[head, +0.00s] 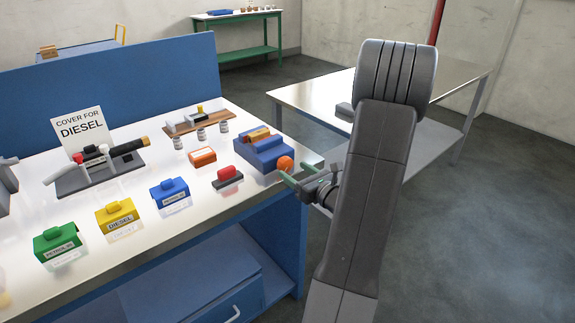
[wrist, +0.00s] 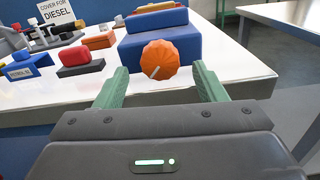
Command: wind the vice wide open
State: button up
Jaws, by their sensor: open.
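The blue vice (head: 262,153) stands at the right end of the white bench, with an orange block (head: 257,134) and a yellow block at its top. Its round orange knob (head: 285,163) faces my gripper. My gripper (head: 297,180) has green fingers and is open. In the wrist view its fingertips (wrist: 160,76) are on either side of the knob, with gaps, not touching it.
A red-topped block (head: 228,175), an orange box (head: 202,157) and blue, yellow and green covers (head: 170,192) sit left of the vice. A sign (head: 80,128) reads "COVER FOR DIESEL". A metal table (head: 310,100) stands behind my arm. Floor is clear at right.

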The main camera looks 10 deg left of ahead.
aim_at(288, 167)
jog(key=shift+x, duration=2.15)
jog(key=shift+c, duration=0.2)
jog(key=c, duration=0.9)
jog(key=shift+f, duration=0.1)
